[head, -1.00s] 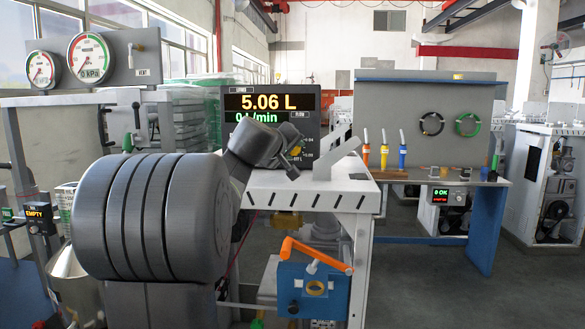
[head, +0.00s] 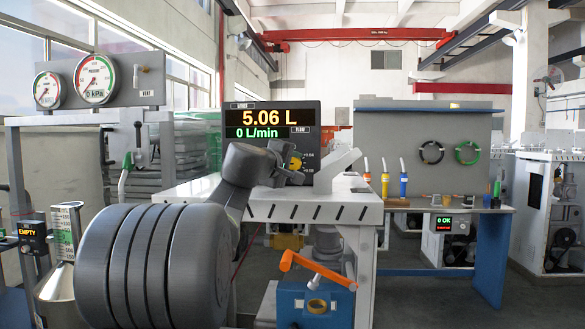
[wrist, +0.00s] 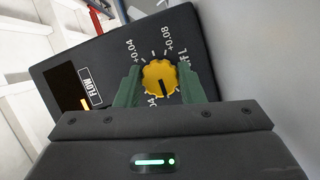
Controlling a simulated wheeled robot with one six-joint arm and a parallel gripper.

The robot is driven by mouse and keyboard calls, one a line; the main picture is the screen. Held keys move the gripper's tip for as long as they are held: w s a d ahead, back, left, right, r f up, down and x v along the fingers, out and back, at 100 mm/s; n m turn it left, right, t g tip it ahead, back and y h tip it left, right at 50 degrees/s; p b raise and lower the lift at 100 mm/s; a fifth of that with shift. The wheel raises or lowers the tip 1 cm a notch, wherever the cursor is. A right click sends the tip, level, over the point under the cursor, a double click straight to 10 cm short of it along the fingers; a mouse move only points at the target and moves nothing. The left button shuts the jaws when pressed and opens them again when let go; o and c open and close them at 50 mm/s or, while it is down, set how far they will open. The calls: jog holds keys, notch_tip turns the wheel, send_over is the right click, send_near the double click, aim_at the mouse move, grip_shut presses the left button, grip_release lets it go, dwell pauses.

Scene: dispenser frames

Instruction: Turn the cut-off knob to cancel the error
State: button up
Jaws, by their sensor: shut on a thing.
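The yellow cut-off knob (wrist: 160,77) is on the dark display unit (wrist: 100,62), with a scale marked +0.04 and +0.08 around it. A dark pointer line on it points down in the wrist view. My gripper (wrist: 160,84) has its two green fingers on either side of the knob, shut on it. In the head view the knob (head: 296,162) shows just beyond my gripper (head: 290,166). The display (head: 270,117) reads 5.06 L and 0 L/min.
The display stands on a white bench (head: 320,205). A blue box (head: 300,305) with an orange lever (head: 310,270) is below. Two gauges (head: 72,84) and a nozzle (head: 127,160) are at left. Another bench (head: 440,206) is at right.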

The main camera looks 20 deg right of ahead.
jog(key=o, duration=1)
jog(key=b+v, duration=0.1)
jog(key=v, duration=1.3)
jog(key=shift+w, duration=0.1)
jog(key=shift+d, duration=0.1)
jog(key=p+x, duration=0.1)
jog(key=x, duration=1.2)
jog(key=shift+w+d, duration=0.25)
jog(key=shift+d, duration=0.05)
jog(key=shift+f, duration=0.1)
